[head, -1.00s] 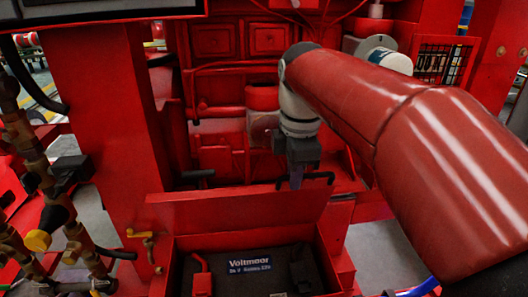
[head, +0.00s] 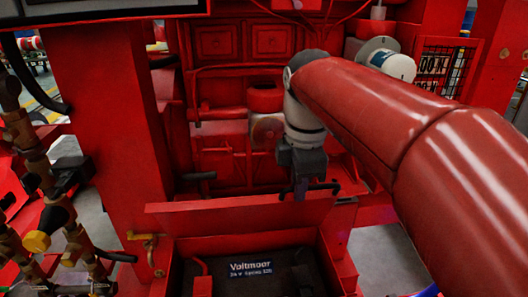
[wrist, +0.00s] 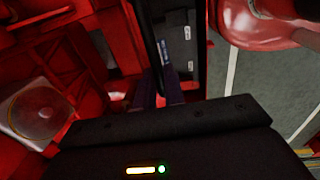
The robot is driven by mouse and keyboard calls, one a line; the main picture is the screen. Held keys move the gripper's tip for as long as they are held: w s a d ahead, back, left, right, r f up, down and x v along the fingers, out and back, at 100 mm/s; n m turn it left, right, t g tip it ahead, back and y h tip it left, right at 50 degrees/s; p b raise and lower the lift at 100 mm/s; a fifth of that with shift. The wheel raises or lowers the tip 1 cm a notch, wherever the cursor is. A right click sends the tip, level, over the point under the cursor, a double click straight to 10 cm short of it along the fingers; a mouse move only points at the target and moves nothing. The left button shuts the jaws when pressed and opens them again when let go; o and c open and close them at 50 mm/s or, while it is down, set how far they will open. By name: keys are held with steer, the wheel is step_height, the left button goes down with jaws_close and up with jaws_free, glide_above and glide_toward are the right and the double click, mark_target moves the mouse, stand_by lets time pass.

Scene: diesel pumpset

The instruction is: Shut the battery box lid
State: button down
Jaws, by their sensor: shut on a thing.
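The battery box (head: 340,262) is a red box at the bottom centre of the head view. Its red lid (head: 230,218) stands open along the far side, raised and showing its inner face. Inside lies a dark battery (head: 250,285) with a "Voltmoor" label. My gripper (head: 300,190) is at the lid's upper edge, right of its middle. The exact contact is partly hidden.
Red engine framing rises behind the lid. A thick red post (head: 110,130) stands at left, with brown pipework (head: 30,150) beside it. A mesh guard (head: 440,68) is at upper right. Grey floor (wrist: 265,75) shows beside the box in the wrist view.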

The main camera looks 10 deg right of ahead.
steer(key=shift+r, duration=0.15)
steer(key=c, duration=1.4)
jaws_free()
step_height(320, 180, up, 9)
steer(key=s+p, duration=0.2)
steer(key=p, duration=0.5)
steer(key=shift+p, duration=0.4)
steer(key=s+d+f+m+t, duration=0.3)
steer(key=s+f+m, duration=0.7)
steer(key=m, duration=0.8)
steer(key=shift+f+t, duration=0.7)
steer(key=shift+f, duration=0.2)
